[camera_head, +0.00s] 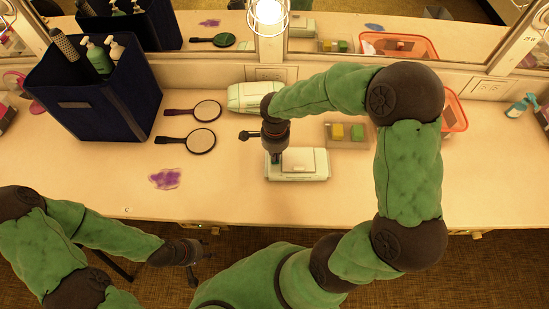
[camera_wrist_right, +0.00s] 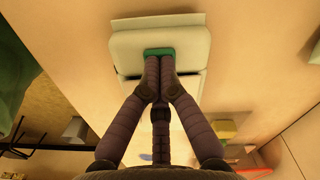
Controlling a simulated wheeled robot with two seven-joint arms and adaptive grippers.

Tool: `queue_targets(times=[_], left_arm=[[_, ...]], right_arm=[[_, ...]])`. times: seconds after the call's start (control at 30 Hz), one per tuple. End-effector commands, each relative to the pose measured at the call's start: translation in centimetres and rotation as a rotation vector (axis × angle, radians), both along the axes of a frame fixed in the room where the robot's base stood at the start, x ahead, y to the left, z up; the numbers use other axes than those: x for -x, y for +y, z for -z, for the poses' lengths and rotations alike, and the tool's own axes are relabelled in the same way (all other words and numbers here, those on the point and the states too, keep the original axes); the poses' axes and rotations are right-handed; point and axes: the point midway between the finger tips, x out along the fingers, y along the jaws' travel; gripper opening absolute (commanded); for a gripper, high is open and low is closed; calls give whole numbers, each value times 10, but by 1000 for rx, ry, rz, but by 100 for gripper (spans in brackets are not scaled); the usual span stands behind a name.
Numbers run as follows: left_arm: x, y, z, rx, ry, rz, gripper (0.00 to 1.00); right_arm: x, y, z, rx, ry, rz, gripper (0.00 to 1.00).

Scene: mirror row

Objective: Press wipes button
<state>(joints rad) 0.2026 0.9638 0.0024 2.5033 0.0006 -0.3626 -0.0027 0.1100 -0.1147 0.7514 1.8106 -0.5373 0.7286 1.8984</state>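The wipes box (camera_head: 315,176), pale and low, lies on the counter near its front edge. In the right wrist view its lid (camera_wrist_right: 190,42) has a green button (camera_wrist_right: 160,51). My right gripper (camera_head: 276,157) points down over the left part of the box. In the wrist view its fingers (camera_wrist_right: 158,64) are together, with nothing between them, and their tips meet the button's near edge. I cannot tell whether the button is pressed in. My left gripper (camera_head: 202,256) is empty, fingers apart, in front of the counter and away from the box.
Behind the box are a small tray with yellow and green blocks (camera_head: 337,132) and a white-green appliance (camera_head: 246,97). Two hand mirrors (camera_head: 200,140), a purple smear (camera_head: 165,179) and a dark caddy of bottles (camera_head: 88,110) are left.

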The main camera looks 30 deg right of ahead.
Motion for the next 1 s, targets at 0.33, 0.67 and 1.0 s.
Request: queue_targets(times=[0.33, 0.67, 1.0], left_arm=[[0, 0, 0, 0, 0, 0, 40], [0, 0, -15, 0, 0, 0, 40], [0, 0, -29, 0, 0, 0, 40]], right_arm=[[0, 0, -1, 0, 0, 0, 0], [0, 0, -24, 0, -1, 1, 0], [0, 0, -47, 0, -1, 0, 0]])
